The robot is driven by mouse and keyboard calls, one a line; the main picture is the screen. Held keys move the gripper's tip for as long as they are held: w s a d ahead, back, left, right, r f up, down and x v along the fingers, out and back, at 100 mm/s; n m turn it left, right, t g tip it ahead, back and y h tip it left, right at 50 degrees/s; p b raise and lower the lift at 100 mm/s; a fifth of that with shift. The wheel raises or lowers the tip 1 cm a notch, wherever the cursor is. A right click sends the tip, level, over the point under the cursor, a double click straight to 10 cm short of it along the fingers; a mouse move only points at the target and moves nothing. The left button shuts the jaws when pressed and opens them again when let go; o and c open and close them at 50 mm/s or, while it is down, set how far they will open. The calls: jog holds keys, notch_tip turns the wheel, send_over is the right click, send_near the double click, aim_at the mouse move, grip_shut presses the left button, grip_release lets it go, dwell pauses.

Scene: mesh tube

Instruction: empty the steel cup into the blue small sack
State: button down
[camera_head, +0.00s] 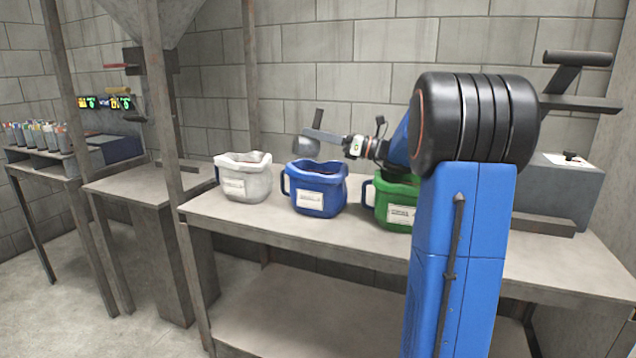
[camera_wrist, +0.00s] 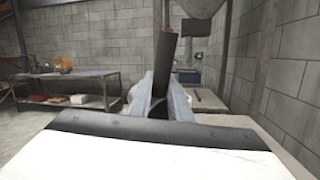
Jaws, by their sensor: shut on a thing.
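The steel cup (camera_head: 306,147) is in the air above the blue small sack (camera_head: 318,194), over its left part. The cup looks tilted; its mouth and contents cannot be made out. My gripper (camera_head: 316,134) reaches in from the right and is shut on the cup's dark handle, which sticks up above the fingers. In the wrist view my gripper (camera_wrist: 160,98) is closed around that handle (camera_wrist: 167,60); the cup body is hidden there. The blue sack stands upright and open on the bench, with a white label and a side handle.
A white sack (camera_head: 243,182) stands left of the blue one and a green sack (camera_head: 392,205) right of it, partly behind my arm. All are on the grey bench (camera_head: 262,222). A grey box (camera_head: 562,188) is at the bench's right. A post (camera_head: 163,100) rises at the left.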

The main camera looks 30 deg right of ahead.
aim_at(296, 142)
jog(key=shift+w+a+r+n+g+h+b, duration=0.15)
jog(key=shift+a+n+g+h+b, duration=0.2)
jog(key=shift+a+n+g+h, duration=1.15)
jog(key=shift+a+n, duration=0.1)
jog(key=a, duration=0.1)
jog(key=a+h, duration=0.1)
jog(key=shift+w+a+r+n+g+b, duration=0.15)
jog(key=shift+a+r+n+g+b, duration=0.15)
jog(key=shift+r+n+g, duration=0.1)
jog(key=shift+w+a+f+n+h, duration=0.1)
jog(key=shift+a+f+n+h, duration=0.25)
jog(key=shift+h, duration=0.15)
jog(key=w+a+f+n+g+h+b, duration=0.1)
jog(key=a+f+n+g+h+b, duration=0.1)
jog(key=a+h, duration=0.7)
jog(key=shift+a+f+n+g+h+b, duration=0.25)
jog(key=shift+n+g+h+b, duration=0.4)
jog(key=shift+n+b, duration=0.5)
jog(key=shift+w, duration=0.1)
